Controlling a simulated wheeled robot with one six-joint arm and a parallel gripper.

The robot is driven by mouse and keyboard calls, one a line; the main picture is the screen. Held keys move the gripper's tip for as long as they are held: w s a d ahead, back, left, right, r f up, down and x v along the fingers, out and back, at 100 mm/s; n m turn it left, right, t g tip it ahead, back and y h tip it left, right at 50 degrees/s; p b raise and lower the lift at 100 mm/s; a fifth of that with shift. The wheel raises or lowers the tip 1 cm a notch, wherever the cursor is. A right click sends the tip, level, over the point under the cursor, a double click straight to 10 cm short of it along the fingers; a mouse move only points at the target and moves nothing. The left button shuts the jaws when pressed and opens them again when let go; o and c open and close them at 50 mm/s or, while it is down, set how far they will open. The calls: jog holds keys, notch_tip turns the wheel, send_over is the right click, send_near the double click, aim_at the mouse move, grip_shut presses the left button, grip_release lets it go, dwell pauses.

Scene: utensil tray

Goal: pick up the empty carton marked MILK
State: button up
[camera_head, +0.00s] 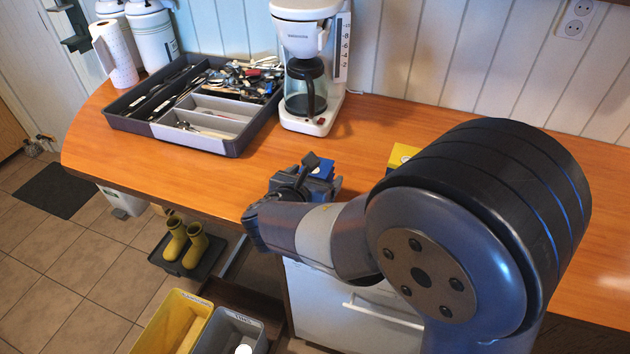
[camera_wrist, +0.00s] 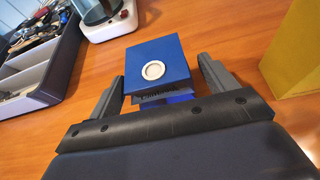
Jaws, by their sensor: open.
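A blue carton (camera_wrist: 158,62) with a round white cap stands on the counter in the wrist view, between the two fingers of my gripper (camera_wrist: 162,72). The fingers are open, one on each side of it, with a visible gap at least on the left. In the head view only part of the blue carton (camera_head: 323,169) shows behind my gripper (camera_head: 325,174). A yellow carton (camera_wrist: 298,50) stands to the right; its top also shows in the head view (camera_head: 401,156), partly behind my arm. I cannot read MILK on either carton.
A coffee maker (camera_head: 307,108) stands behind the blue carton. A grey utensil tray (camera_head: 232,146) full of cutlery is at the left. The counter (camera_head: 200,184) is clear in front of the tray. Bins (camera_head: 232,330) and yellow boots (camera_head: 186,243) are on the floor.

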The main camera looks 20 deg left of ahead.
jog(key=shift+x, duration=0.95)
jog(key=c, duration=1.1)
